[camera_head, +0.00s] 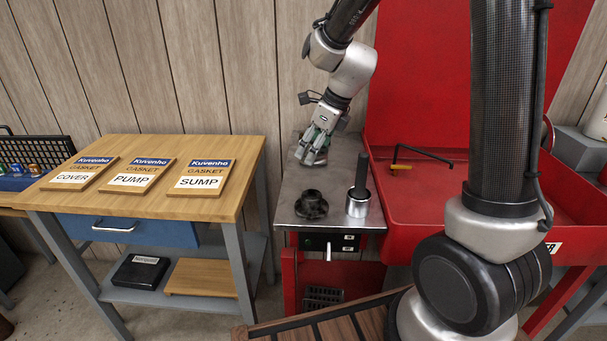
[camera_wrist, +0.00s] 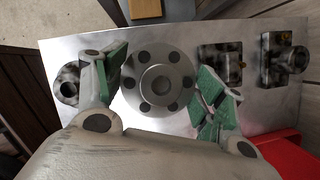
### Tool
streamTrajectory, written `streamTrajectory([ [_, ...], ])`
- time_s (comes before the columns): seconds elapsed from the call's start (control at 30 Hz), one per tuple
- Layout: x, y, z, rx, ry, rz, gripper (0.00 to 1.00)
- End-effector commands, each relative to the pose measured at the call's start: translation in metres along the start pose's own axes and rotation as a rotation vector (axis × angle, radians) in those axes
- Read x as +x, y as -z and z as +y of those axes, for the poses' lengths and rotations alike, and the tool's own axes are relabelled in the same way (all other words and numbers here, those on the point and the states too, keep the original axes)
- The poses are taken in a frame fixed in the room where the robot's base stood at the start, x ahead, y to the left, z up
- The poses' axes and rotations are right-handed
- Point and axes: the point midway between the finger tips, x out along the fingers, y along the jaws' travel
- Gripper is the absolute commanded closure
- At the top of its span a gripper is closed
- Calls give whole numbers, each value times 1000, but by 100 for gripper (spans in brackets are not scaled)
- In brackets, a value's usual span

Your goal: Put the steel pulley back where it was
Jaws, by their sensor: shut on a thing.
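The steel pulley (camera_wrist: 160,82) is a round grey disc with a central hub and a ring of dark holes. It lies between the green-padded fingers of my gripper (camera_wrist: 164,80) in the wrist view, and my gripper is shut on it. In the head view my gripper (camera_head: 314,155) is low at the back of the metal-topped cabinet (camera_head: 331,222), and its fingers largely hide the pulley. I cannot tell whether the pulley touches the top.
A black stepped part (camera_head: 311,205) and a steel cylinder with a black handle (camera_head: 357,203) stand toward the cabinet's front. A red basin (camera_head: 430,210) is to the right. A wooden bench (camera_head: 205,207) with several gasket boards is to the left, across a gap.

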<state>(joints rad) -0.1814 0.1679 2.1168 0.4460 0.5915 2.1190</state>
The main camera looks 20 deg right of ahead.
Motion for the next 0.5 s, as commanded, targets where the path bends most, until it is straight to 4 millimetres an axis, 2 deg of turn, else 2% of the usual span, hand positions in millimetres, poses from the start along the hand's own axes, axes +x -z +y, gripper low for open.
streamTrajectory([
  [0.1, 19, 8, 0, 2, -1, 2, 68],
  [0.5, 62, 25, 0, 1, -1, 0, 68],
])
